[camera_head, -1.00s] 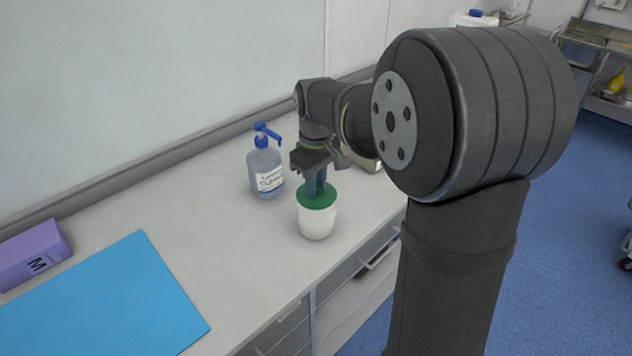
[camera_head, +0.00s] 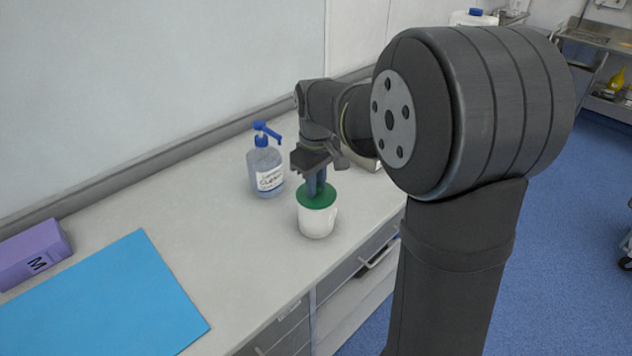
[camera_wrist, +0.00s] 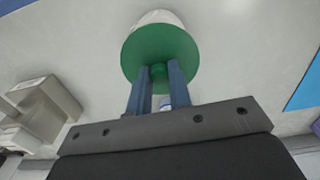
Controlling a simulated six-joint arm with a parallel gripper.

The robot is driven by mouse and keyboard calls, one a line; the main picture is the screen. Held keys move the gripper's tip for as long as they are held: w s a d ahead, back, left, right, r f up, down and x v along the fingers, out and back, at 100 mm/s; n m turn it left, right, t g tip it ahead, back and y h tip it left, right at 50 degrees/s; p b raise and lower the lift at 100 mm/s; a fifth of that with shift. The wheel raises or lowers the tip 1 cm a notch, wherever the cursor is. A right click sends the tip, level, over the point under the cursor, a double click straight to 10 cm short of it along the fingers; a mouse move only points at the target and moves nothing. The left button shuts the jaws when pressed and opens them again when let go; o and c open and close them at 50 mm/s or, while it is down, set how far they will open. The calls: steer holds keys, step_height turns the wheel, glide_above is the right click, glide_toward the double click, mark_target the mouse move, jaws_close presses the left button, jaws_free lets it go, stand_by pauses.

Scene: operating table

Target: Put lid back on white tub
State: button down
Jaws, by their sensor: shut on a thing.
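The white tub (camera_head: 317,222) stands upright on the counter near its front edge. The green lid (camera_head: 317,199) is at the tub's top; in the head view it looks level over the opening. My gripper (camera_head: 316,190) points down at the lid from above. In the wrist view the fingers of my gripper (camera_wrist: 159,72) are shut on the small knob at the middle of the green lid (camera_wrist: 175,48). Part of the white tub (camera_wrist: 158,17) shows beyond the lid's rim. Whether the lid is fully seated I cannot tell.
A pump bottle with a blue top (camera_head: 267,168) stands close to the left of my gripper. A blue sheet (camera_head: 105,300) and a purple box marked M (camera_head: 32,252) lie at the left. The counter between them and the tub is clear.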

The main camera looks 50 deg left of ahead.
stand_by(0.3)
steer(key=c, duration=0.7)
jaws_free()
steer(key=shift+c, duration=0.2)
steer(key=shift+r, duration=0.1)
steer(key=shift+r, duration=3.35)
jaws_close()
